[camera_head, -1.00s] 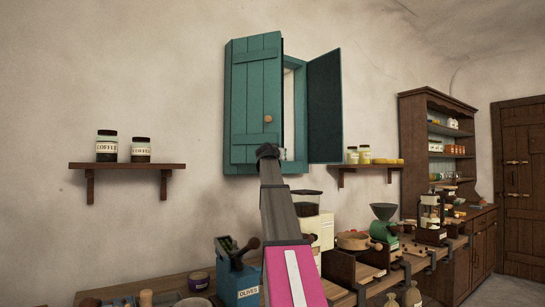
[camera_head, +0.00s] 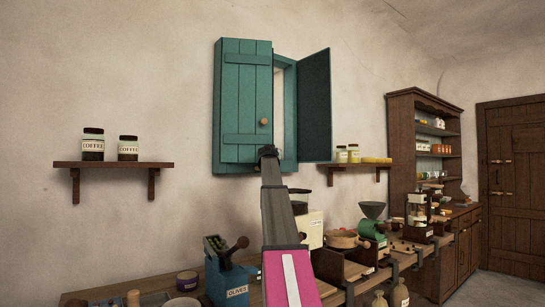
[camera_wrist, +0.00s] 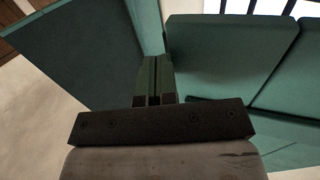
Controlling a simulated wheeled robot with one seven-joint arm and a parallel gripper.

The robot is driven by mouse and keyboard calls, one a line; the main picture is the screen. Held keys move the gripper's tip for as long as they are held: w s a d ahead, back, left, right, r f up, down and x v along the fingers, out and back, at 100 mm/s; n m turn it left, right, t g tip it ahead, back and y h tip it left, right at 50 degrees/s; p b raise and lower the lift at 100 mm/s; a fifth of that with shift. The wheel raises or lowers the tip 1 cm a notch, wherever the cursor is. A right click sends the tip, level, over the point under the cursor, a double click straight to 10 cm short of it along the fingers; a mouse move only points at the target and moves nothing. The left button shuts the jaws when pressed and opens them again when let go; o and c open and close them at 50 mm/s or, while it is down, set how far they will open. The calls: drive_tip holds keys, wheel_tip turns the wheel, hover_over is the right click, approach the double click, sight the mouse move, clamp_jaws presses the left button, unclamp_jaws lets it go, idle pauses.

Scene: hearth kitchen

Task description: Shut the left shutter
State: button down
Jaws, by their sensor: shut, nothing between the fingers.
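The left shutter (camera_head: 240,100) is a teal plank panel with a round wooden knob (camera_head: 264,122) near its right edge. It covers the left part of the window and looks nearly flat to the wall; any small gap behind it is hard to judge. The right shutter (camera_head: 315,105) stands swung out to the right. My gripper (camera_head: 268,151) is at the lower right edge of the left shutter, below the knob; contact is unclear. In the wrist view, its fingers (camera_wrist: 152,80) are together and empty, with teal panels on both sides.
A shelf with coffee jars (camera_head: 113,164) is on the wall at left. Another shelf with jars (camera_head: 348,154) is right of the window. Below is a counter with an olives box (camera_head: 228,280), a green grinder (camera_head: 371,225) and other goods. A wooden dresser (camera_head: 405,150) stands right.

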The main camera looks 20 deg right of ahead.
drive_tip(key=shift+w+d, duration=0.3)
drive_tip(key=shift+w, duration=1.8)
drive_tip(key=shift+w+d, duration=0.3)
drive_tip(key=shift+w, duration=1.75)
drive_tip(key=shift+w+d, duration=0.3)
drive_tip(key=shift+w, duration=1.8)
drive_tip(key=shift+s, duration=0.1)
drive_tip(key=s+d, duration=0.2)
drive_tip(key=s, duration=1.1)
drive_tip(key=shift+s+d, duration=0.3)
